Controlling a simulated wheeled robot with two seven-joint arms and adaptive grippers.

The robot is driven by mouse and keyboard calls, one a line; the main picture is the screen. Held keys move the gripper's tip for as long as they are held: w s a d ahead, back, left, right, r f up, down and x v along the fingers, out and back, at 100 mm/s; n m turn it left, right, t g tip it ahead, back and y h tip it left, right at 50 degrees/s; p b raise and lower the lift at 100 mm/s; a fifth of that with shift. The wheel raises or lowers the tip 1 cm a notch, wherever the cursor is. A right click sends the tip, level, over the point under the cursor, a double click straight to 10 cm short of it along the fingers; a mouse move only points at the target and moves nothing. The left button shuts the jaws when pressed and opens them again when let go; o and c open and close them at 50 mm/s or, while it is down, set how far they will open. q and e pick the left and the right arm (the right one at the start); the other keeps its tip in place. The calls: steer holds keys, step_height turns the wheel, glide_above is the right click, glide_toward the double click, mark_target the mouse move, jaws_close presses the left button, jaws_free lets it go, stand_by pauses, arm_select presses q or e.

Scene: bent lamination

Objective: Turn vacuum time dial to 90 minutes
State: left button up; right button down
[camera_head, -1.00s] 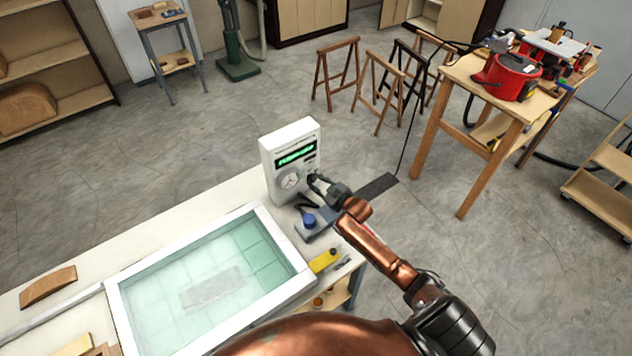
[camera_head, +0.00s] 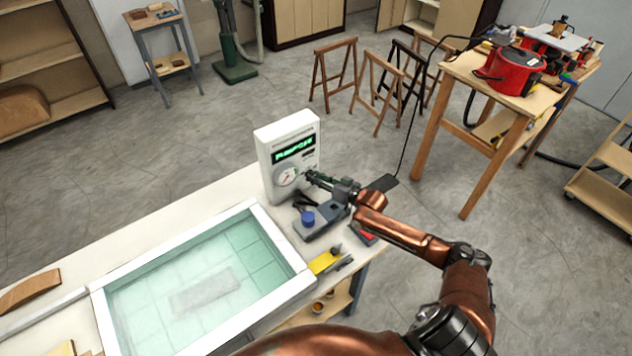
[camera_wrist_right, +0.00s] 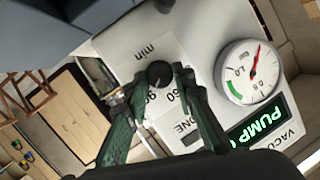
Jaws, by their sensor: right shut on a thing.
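The white vacuum control box (camera_head: 288,153) stands at the far end of the white bench, with a lit green display and a round gauge. In the right wrist view its black time dial (camera_wrist_right: 159,73) sits below the printed "min", with "60" and "90" beside it. My right gripper (camera_head: 308,176) reaches the front of the box from the right. In the wrist view the two green fingers of the right gripper (camera_wrist_right: 164,82) are closed around the dial, one on each side. The fingers partly cover the scale, and the dial's exact setting is unclear. My left gripper is out of view.
A white-framed vacuum bed (camera_head: 100,300) fills the bench's near part. A grey tool with a blue knob (camera_head: 307,218) and a yellow item (camera_head: 325,262) lie near the bench's right edge. A wooden table with a red vacuum (camera_head: 510,72) stands farther right, across open floor.

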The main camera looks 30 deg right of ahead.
stand_by(0.4)
steer(key=c, duration=1.6)
jaws_free()
steer(key=v, duration=1.2)
steer(key=shift+d, duration=0.1)
